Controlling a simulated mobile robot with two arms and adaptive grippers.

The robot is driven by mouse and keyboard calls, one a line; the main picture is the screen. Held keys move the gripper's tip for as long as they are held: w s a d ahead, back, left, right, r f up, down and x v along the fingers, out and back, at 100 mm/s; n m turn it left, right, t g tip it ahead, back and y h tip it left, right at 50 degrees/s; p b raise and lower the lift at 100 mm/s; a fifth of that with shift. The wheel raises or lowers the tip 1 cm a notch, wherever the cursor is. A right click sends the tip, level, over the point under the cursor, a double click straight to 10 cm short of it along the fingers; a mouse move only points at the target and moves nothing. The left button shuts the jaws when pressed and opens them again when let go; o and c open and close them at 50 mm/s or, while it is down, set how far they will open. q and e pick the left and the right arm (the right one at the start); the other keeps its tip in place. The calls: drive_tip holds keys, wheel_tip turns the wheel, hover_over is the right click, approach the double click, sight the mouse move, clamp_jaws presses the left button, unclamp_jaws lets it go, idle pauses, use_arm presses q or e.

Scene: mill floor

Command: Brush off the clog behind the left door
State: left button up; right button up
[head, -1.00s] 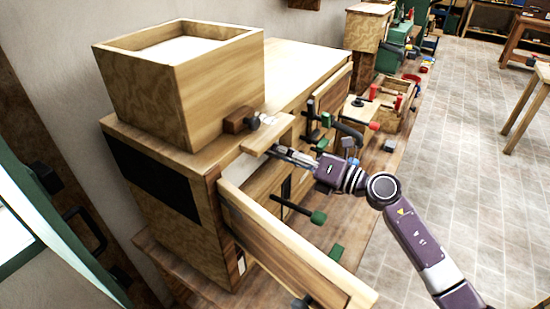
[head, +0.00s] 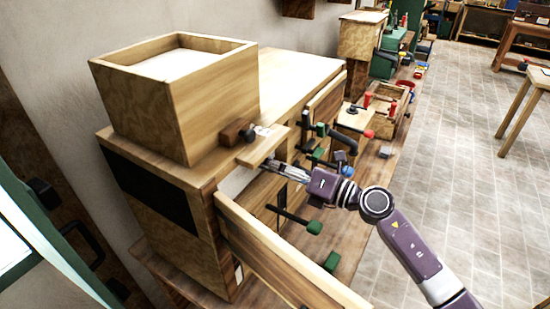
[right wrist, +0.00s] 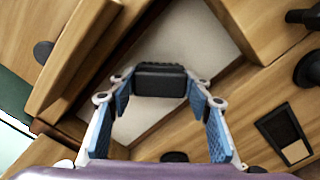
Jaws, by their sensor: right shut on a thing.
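The left door (head: 280,258) of the wooden machine stands open, swung out toward the front. My right gripper (head: 272,163) reaches into the opening behind it, just below a small wooden ledge (head: 263,148). In the right wrist view its blue-padded fingers are shut on a dark block-shaped thing, seemingly the brush (right wrist: 160,79). A pale panel (right wrist: 190,40) lies beyond the brush in that view. I cannot tell whether the brush touches it. I cannot make out a clog. My left gripper is not in view.
A square wooden hopper (head: 180,92) stands on top of the machine. A wooden crate with red-handled tools (head: 388,105) stands farther along the bench. The tiled floor at right is open.

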drive_tip(key=shift+s+a+p, duration=0.6)
drive_tip(key=shift+s+p, duration=0.2)
drive_tip(key=s+a+p, duration=0.2)
drive_tip(key=s, duration=0.1)
drive_tip(key=shift+s+a+p, duration=0.55)
drive_tip(key=shift+s, duration=0.1)
drive_tip(key=shift+s+a+p, duration=0.55)
drive_tip(key=shift+s+p, duration=0.2)
drive_tip(key=shift+p, duration=0.05)
drive_tip(key=shift+s+a, duration=0.45)
drive_tip(key=shift+s, duration=0.1)
drive_tip(key=shift+d+f, duration=0.1)
drive_tip(key=shift+d, duration=0.05)
